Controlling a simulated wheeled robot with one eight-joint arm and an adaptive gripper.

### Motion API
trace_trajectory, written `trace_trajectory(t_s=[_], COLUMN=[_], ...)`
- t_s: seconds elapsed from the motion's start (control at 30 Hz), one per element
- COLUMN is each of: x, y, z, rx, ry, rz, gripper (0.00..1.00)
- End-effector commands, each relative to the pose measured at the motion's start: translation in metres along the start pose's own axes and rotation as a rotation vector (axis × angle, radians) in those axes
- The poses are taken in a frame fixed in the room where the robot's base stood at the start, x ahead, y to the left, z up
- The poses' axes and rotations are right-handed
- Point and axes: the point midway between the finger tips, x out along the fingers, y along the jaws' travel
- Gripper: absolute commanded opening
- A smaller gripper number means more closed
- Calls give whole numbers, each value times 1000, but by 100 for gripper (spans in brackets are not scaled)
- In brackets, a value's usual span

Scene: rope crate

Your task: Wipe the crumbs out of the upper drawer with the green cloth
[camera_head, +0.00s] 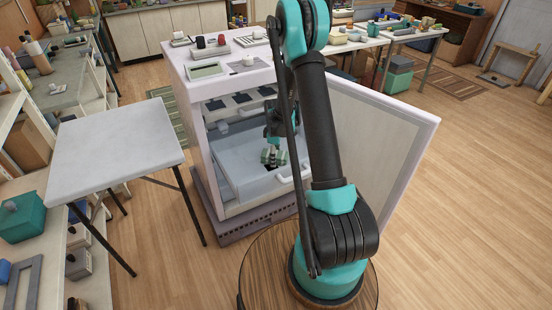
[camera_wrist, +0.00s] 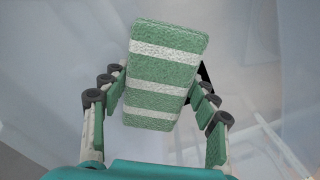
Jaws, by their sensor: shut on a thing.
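The green cloth (camera_wrist: 162,82) is a thick pad with white stripes. My gripper (camera_wrist: 160,100) is shut on it, with a finger on each side in the wrist view. In the head view the cloth (camera_head: 272,156) and my gripper (camera_head: 273,150) are inside the cabinet's pulled-out upper drawer (camera_head: 230,178), near its right part. The drawer is pale with a white handle at its front. No crumbs can be made out. A dark patch shows beside the cloth in the wrist view; I cannot tell what it is. My arm hides part of the drawer.
The white cabinet (camera_head: 183,105) stands with its door (camera_head: 375,135) swung open to the right. Several small items lie on its top. A grey folding table (camera_head: 115,140) stands to the left. Open wooden floor lies at the right.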

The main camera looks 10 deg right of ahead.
Motion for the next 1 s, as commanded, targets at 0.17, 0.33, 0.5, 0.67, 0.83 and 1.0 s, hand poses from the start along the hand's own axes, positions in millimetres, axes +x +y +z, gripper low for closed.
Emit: trace_trajectory(t_s=[0.17,0.33,0.5,0.67,0.83,1.0], x=[1,1,0,-1,-1,-1], y=[0,-3,-11,-18,-19,-18], z=[-1,2,9,15,16,15], rx=[0,0,1,1,0,0], ry=[1,1,1,1,1,1], rz=[0,0,0,-1,-1,0], gripper=[28,28,28,28,28,28])
